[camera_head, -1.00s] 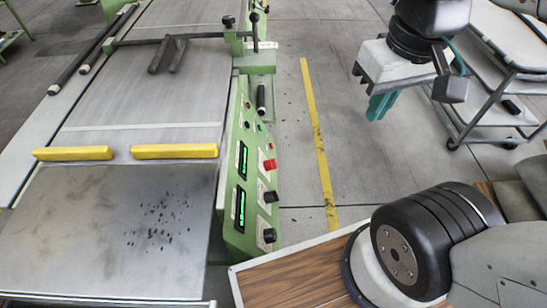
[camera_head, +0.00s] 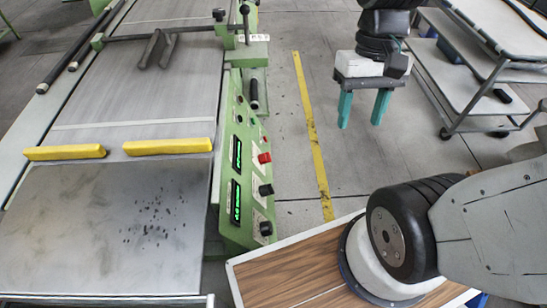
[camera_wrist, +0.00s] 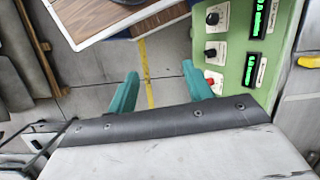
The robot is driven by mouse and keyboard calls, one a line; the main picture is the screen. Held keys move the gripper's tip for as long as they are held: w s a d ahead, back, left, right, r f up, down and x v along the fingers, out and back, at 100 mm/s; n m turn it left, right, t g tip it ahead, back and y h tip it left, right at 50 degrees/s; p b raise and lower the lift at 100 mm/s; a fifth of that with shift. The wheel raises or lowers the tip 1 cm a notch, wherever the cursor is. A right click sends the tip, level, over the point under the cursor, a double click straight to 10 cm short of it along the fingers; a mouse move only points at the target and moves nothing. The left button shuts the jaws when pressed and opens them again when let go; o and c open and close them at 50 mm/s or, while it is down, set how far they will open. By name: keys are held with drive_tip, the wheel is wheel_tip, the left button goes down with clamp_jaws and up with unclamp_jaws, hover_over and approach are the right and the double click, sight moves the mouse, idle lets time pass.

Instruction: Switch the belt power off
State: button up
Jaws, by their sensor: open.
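The green control panel (camera_head: 232,190) is on the right side of the belt machine. It carries a red switch (camera_head: 264,158), black knobs (camera_head: 266,190) and two lit green displays (camera_head: 236,201). In the wrist view the red switch (camera_wrist: 209,81) is just right of my right fingertip, with the displays (camera_wrist: 251,70) beyond it. My gripper (camera_head: 364,108) has two teal fingers, spread apart with nothing between them. It hangs in the air to the right of the panel, above the floor, apart from it. The fingers also show in the wrist view (camera_wrist: 160,85). The switch labels are too small to read.
The belt (camera_head: 150,95) has yellow bars (camera_head: 168,147) across its near end. A wood-topped surface (camera_head: 290,268) is at the front. A wheeled rack (camera_head: 450,80) stands at the right. The floor with a yellow line (camera_head: 309,125) is clear between machine and rack.

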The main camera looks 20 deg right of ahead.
drive_tip(key=w+a+f+m+g+y, duration=0.1)
drive_tip(key=w+f+m+g+y, duration=0.15)
drive_tip(key=f, duration=0.25)
drive_tip(key=w+f+m+g+y, duration=0.1)
drive_tip(key=f+m+g+y, duration=0.1)
drive_tip(key=f+y, duration=0.3)
drive_tip(key=m+t+y, duration=0.8)
drive_tip(key=m+t, duration=0.6)
drive_tip(key=m, duration=0.2)
approach(269, 159)
drive_tip(key=w, duration=0.1)
drive_tip(key=shift+g, duration=0.25)
drive_tip(key=shift+f+x, duration=0.15)
drive_tip(key=shift+x, duration=1.9)
drive_tip(key=shift+f+x, duration=0.15)
drive_tip(key=shift+x, duration=1.9)
drive_tip(key=c, duration=1)
